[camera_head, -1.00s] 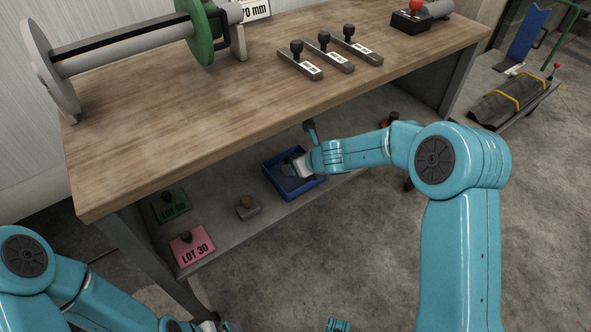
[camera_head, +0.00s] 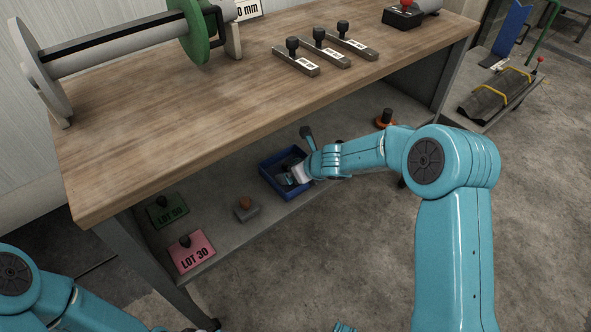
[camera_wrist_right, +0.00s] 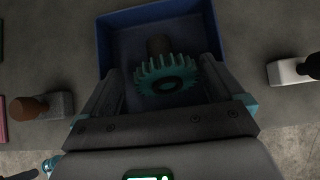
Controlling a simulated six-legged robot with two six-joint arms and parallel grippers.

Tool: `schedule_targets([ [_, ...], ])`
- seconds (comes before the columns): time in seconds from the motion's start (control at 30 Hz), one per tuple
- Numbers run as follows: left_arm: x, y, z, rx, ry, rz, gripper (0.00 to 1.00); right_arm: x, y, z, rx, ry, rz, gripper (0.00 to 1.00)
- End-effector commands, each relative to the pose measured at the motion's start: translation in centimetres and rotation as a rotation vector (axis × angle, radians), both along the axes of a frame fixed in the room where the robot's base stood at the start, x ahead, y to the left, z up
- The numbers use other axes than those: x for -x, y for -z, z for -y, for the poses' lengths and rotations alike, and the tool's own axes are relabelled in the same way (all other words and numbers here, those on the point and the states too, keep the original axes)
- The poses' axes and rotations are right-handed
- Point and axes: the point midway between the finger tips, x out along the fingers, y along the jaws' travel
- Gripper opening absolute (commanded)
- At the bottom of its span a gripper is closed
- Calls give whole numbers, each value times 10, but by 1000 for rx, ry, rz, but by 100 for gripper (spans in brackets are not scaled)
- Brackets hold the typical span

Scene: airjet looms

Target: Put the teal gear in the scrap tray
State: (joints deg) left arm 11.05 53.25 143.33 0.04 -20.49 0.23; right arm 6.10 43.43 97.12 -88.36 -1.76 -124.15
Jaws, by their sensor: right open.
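The teal gear (camera_wrist_right: 166,82) has a dark hub and shows between the fingers of my right gripper (camera_wrist_right: 157,90) in the right wrist view. Those fingers stand open on either side of it. The gear is inside the outline of the blue tray (camera_wrist_right: 104,45), which I take for the scrap tray. In the head view the tray (camera_head: 268,184) sits on the lower shelf. My right gripper (camera_head: 290,177) reaches into it there and hides much of its inside. Whether the gear touches the tray floor is hard to tell.
On the lower shelf are a grey block with a brown knob (camera_head: 247,212), a pink LOT 30 plate (camera_head: 192,252), a green lot plate (camera_head: 168,212) and an orange-based knobbed piece (camera_head: 386,124). The wooden tabletop (camera_head: 200,125) overhangs the shelf.

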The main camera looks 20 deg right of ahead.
Motion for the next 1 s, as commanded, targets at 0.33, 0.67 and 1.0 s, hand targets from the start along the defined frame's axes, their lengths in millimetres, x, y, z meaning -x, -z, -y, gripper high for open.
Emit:
schedule_targets([
  [0.33,2,-13,2,2,9,-4,99,42,-54,14,1,1,4,95],
  [0.67,6,-26,5,4,23,-10,99,73,-87,25,1,1,0,95],
  [1.0,6,-26,6,4,23,-10,99,110,-33,-6,-378,368,-264,95],
])
